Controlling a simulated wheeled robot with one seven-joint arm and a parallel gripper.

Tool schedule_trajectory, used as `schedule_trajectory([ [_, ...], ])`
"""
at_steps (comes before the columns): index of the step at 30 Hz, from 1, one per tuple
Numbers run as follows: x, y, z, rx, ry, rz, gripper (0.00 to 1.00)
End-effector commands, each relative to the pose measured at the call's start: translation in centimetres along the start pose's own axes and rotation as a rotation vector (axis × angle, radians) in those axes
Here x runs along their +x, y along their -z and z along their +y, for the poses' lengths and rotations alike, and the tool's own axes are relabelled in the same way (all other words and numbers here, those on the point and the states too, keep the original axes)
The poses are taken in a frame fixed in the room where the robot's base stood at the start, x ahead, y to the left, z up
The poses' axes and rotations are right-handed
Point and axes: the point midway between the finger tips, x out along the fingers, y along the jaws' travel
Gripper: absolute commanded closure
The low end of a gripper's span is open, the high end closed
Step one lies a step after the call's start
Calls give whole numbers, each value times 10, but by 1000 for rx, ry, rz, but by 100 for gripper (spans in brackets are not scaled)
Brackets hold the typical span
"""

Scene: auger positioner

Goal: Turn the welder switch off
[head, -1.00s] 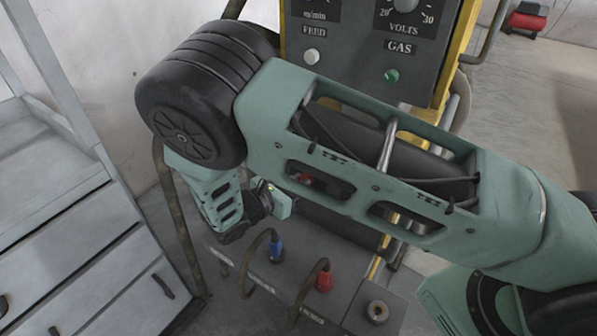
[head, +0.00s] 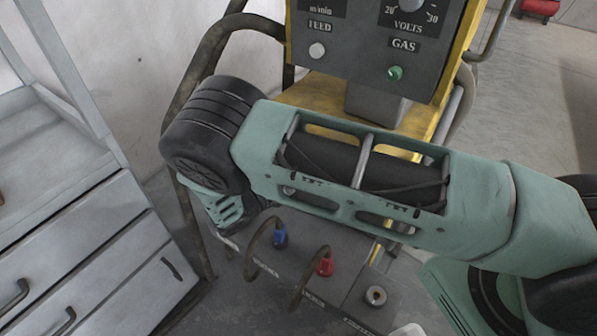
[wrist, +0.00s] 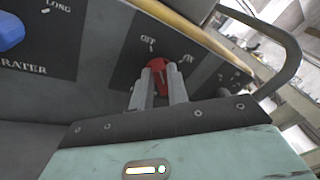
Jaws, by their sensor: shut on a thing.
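The red welder switch (wrist: 158,62) shows in the wrist view on a dark panel, with an OFF label (wrist: 148,41) above it and an ON label (wrist: 187,58) to its right. My gripper (wrist: 160,76) has its two fingers on either side of the switch and is shut on it. The fingers cover part of the switch, so I cannot tell exactly which mark it points to. In the head view my own arm hides the switch and the fingertips.
A blue knob (wrist: 9,31) sits left in the wrist view; a grey handle rail (wrist: 284,50) curves at right. In the head view, a gas panel (head: 375,60) stands behind my arm, with blue (head: 280,236) and red (head: 325,266) cable plugs below. Grey drawers (head: 85,250) stand left.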

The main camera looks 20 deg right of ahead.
Motion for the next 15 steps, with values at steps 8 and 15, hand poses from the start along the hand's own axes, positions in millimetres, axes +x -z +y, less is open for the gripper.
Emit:
schedule_trajectory([
  [8, -2, 1, 1, -41, 5, -8, 100],
  [15, -2, 1, 1, -43, 5, -8, 100],
])
